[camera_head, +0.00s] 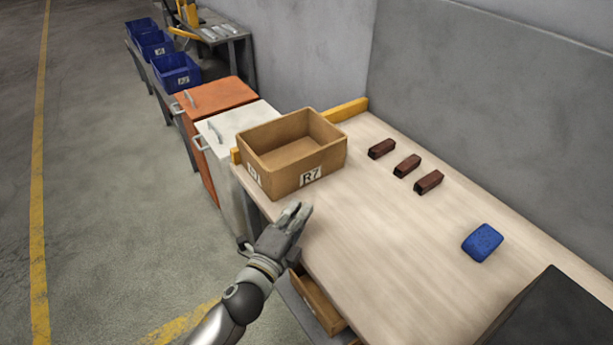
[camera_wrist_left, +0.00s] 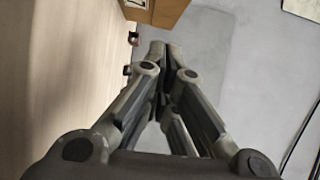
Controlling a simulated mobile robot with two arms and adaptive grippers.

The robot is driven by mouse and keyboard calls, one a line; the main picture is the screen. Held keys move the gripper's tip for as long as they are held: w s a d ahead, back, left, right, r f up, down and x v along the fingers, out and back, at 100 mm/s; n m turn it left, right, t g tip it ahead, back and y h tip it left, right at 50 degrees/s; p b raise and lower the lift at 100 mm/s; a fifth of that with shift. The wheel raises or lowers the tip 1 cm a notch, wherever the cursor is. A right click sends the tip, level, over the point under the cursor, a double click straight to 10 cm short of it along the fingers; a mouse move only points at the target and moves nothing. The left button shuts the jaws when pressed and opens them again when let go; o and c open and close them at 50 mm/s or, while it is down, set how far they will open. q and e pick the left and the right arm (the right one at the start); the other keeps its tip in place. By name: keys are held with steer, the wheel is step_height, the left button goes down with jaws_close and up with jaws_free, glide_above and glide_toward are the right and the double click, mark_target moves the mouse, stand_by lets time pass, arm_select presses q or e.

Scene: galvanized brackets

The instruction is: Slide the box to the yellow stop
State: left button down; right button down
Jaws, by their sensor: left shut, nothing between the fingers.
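The brown cardboard box (camera_head: 332,160), labelled R7 and open at the top, stands upright at the far left end of the wooden table. The yellow stop (camera_head: 346,110) runs along that end behind the box. The box hides its middle, so I cannot tell whether they touch. My left gripper (camera_head: 299,211) is shut and empty, close to the near side of the box at the table's left edge. In the left wrist view, the closed fingertips (camera_wrist_left: 162,48) are below the box (camera_wrist_left: 172,10), with a gap in the picture. My right gripper is out of view.
Three dark red-brown blocks (camera_head: 407,165) lie near the wall. A blue item (camera_head: 482,242) lies farther right, and a black object (camera_head: 560,315) stands at the lower right. White (camera_head: 240,119) and orange (camera_head: 217,93) cabinets stand beyond the stop. The table's middle is clear.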

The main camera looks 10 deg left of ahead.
arm_select(q)
steer(key=x, duration=0.6)
steer(key=shift+w+d, duration=0.1)
steer(key=shift+w, duration=0.2)
steer(key=w, duration=0.1)
steer(key=w+a+p, duration=0.1)
steer(key=w, duration=0.1)
steer(key=shift+w+a, duration=0.1)
steer(key=shift+a, duration=0.1)
steer(key=shift+w+a+f, duration=0.1)
steer(key=shift+w+a, duration=0.15)
steer(key=shift+w, duration=0.15)
